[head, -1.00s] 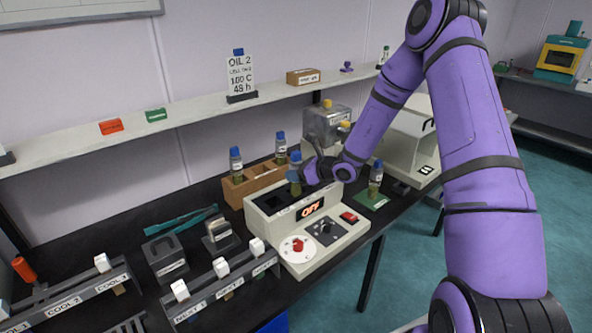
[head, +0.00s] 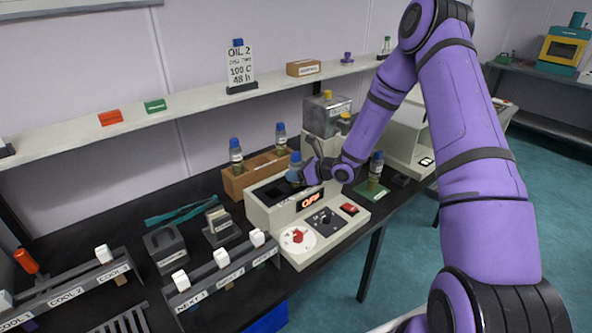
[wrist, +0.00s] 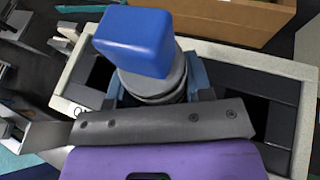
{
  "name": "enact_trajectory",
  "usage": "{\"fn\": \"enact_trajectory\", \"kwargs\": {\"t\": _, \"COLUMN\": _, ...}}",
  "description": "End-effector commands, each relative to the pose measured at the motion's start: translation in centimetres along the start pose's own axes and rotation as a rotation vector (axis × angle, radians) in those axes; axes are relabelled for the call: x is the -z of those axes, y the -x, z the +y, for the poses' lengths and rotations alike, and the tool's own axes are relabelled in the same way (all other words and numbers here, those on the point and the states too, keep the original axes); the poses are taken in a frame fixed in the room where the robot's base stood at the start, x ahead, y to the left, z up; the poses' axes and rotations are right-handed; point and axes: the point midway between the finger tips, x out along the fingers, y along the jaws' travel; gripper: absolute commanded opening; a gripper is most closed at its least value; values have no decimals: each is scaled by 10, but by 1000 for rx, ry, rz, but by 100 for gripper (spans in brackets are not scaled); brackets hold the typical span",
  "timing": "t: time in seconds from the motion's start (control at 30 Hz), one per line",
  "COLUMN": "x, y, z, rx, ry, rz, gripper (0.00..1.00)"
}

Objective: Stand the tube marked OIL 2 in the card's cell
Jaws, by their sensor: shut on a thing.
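My gripper (head: 296,176) is shut on a blue-capped tube (head: 295,157) over the top of the heating block (head: 262,222). In the wrist view the tube's blue cap (wrist: 135,38) and grey neck sit between my jaws (wrist: 203,80), with dark openings on both sides. The tube's lower part is hidden, seemingly down in the block; its marking cannot be read. The card (head: 240,66) on the shelf reads OIL 2, a blurred cell line, 100 C, 48 h. The block's display reads OFF (head: 311,200).
A wooden rack (head: 233,186) behind the block holds two blue-capped tubes (head: 236,157) (head: 280,137). Another tube (head: 375,170) stands on a green pad (head: 371,192) to the right.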

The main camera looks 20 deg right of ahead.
Motion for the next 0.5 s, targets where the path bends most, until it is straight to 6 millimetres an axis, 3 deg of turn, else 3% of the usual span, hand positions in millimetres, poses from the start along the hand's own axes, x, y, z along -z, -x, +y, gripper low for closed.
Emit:
{"fn": "enact_trajectory", "kwargs": {"t": 0.07, "x": 2, "y": -1, "z": 0, "rx": 0, "ry": 0, "rz": 0, "gripper": 4}}
{"fn": "enact_trajectory", "kwargs": {"t": 0.1, "x": 2, "y": -1, "z": 0, "rx": 0, "ry": 1, "rz": 0, "gripper": 51}}
{"fn": "enact_trajectory", "kwargs": {"t": 0.2, "x": 2, "y": -1, "z": 0, "rx": 0, "ry": 1, "rz": 0, "gripper": 74}}
{"fn": "enact_trajectory", "kwargs": {"t": 0.5, "x": 2, "y": 0, "z": 0, "rx": 0, "ry": 0, "rz": 1, "gripper": 76}}
